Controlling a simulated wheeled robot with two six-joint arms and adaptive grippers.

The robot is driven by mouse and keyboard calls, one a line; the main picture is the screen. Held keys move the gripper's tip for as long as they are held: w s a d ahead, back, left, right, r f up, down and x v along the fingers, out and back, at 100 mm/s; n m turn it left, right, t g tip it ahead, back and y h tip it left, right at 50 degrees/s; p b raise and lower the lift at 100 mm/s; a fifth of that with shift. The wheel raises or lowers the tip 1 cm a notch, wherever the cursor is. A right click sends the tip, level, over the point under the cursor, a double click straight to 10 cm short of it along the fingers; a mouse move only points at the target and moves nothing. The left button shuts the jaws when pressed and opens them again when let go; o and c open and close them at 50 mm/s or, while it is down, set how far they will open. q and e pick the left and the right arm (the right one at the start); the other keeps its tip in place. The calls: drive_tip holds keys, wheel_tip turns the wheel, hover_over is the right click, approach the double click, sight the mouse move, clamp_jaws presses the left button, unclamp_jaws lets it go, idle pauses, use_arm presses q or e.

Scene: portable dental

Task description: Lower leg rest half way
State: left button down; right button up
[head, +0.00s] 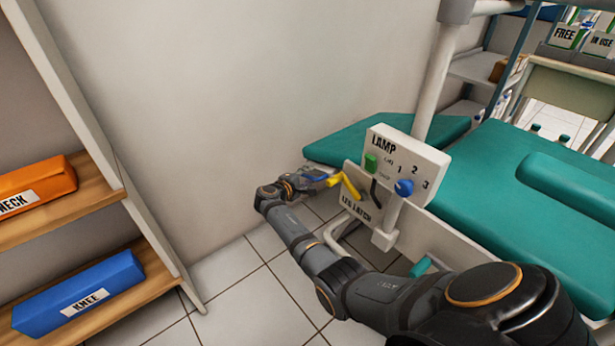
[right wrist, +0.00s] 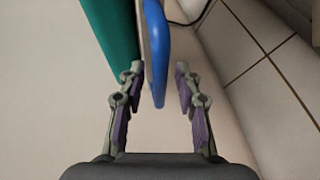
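The teal leg rest (head: 385,138) is the far pad of the chair, by the wall; its teal edge also shows in the right wrist view (right wrist: 112,30). A blue handle (right wrist: 157,45) runs along beside it. My right gripper (head: 322,180) is at the leg rest's near-left end. In the right wrist view the gripper (right wrist: 160,78) is open, with the handle between its fingers, nearer the left finger; a gap shows on the right. A yellow lever (head: 350,186) sits above the "LEG LATCH" label (head: 356,207), close to my right gripper. My left gripper is out of view.
A white lamp panel (head: 408,150) with a green button and a blue knob stands just right of the gripper. A wooden shelf with orange (head: 38,190) and blue (head: 78,294) cushions is at left. A wall lies behind; tiled floor between is clear.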

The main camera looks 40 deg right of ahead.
drive_tip(key=v, duration=1.2)
